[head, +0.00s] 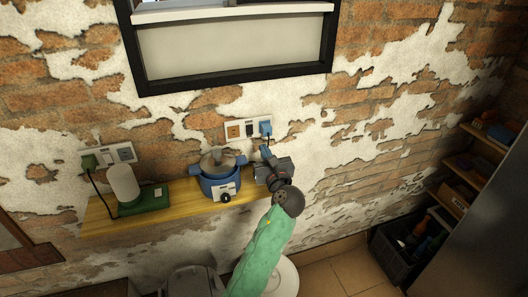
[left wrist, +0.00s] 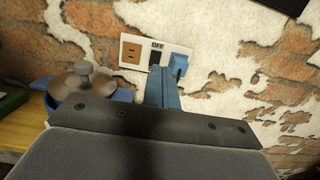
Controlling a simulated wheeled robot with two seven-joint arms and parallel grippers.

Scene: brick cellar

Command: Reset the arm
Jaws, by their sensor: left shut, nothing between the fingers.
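My left gripper (head: 265,151) is at the end of my green-sleeved arm, over the right end of the wooden shelf and close to the wall. Its blue fingers (left wrist: 162,82) are together and empty in the left wrist view. They point at the wall panel (head: 248,130), which holds an orange-brown socket, a dark switch and a blue plug (head: 266,128). In the left wrist view the panel (left wrist: 143,52) reads OFF above the switch, and the fingertips overlap its lower edge. I cannot tell whether they touch it. My right gripper is not in view.
A blue pot (head: 219,177) with a lid stands on the wooden shelf (head: 170,203), left of the gripper. A white cylinder on a green base (head: 145,202) stands farther left. A dark crate (head: 405,256) and stocked shelves (head: 463,187) are at the right.

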